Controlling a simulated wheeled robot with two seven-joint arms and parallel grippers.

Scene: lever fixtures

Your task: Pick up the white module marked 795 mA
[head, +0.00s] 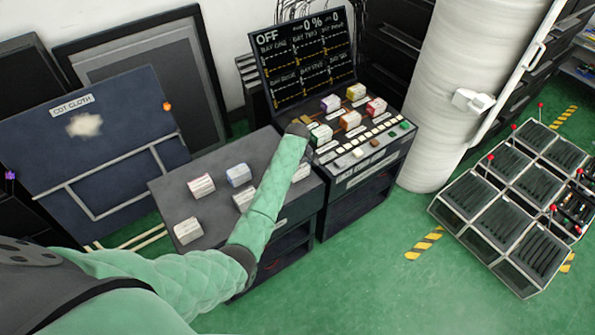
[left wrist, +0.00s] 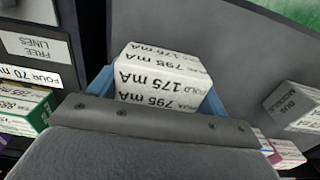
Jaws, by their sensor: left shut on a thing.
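The white module marked 795 mA (left wrist: 160,80) fills the middle of the left wrist view. Its printed text is upside down there, and a line reading 175 mA also shows. My left gripper (left wrist: 158,92) is shut on it, with a blue finger at each side. In the head view my left arm reaches over the gap between the grey table and the console. Its hand is mostly hidden behind the forearm, so I cannot tell the module's height there. My right gripper is in neither view.
Several other white modules, such as one at the front left (head: 187,231), stand on the grey table (head: 235,155). The console (head: 362,150) holds coloured modules and small buttons below a dark screen (head: 303,58) reading OFF and 0 %. A rack of black trays (head: 515,200) stands at the right.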

